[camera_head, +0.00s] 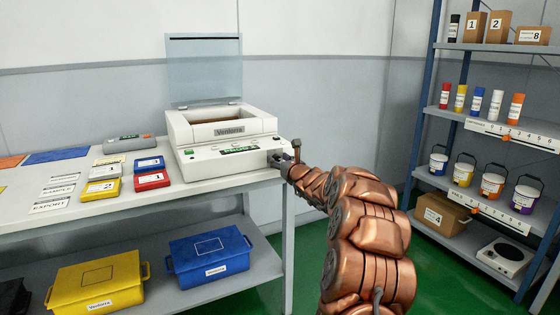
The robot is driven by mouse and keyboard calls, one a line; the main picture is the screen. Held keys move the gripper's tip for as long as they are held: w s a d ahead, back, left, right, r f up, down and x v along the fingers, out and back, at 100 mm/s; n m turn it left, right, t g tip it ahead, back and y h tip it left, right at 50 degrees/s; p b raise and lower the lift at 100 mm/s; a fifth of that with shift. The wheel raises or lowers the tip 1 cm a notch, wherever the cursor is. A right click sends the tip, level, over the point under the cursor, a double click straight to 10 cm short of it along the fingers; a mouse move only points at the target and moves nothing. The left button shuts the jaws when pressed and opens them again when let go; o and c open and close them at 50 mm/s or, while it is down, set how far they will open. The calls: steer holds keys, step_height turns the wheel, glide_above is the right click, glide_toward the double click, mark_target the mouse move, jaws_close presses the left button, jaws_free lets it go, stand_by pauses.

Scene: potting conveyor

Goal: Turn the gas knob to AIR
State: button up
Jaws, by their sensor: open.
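A white machine (225,144) labelled Vonterra stands on the table with its clear lid raised. Its sloped front panel has a small green display (239,150) and dark markings. My gripper (280,160) is at the right end of that front panel, close to it or touching it; which of the two I cannot tell. The gas knob cannot be made out; the gripper covers that end of the panel. The knob's setting and the word AIR cannot be read. The gripper's jaws are open, though the fingers are small and dark in this view.
On the white table (130,205) left of the machine lie red (152,181), blue and yellow boxes and label cards. Yellow (97,284) and blue (209,256) bins sit on the lower shelf. A rack (480,95) with cartridges, buckets and cartons stands at the right. Green floor lies between.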

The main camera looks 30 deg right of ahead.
jaws_close()
steer(key=shift+d, duration=0.2)
steer(key=shift+a, duration=0.15)
steer(key=shift+f, duration=0.1)
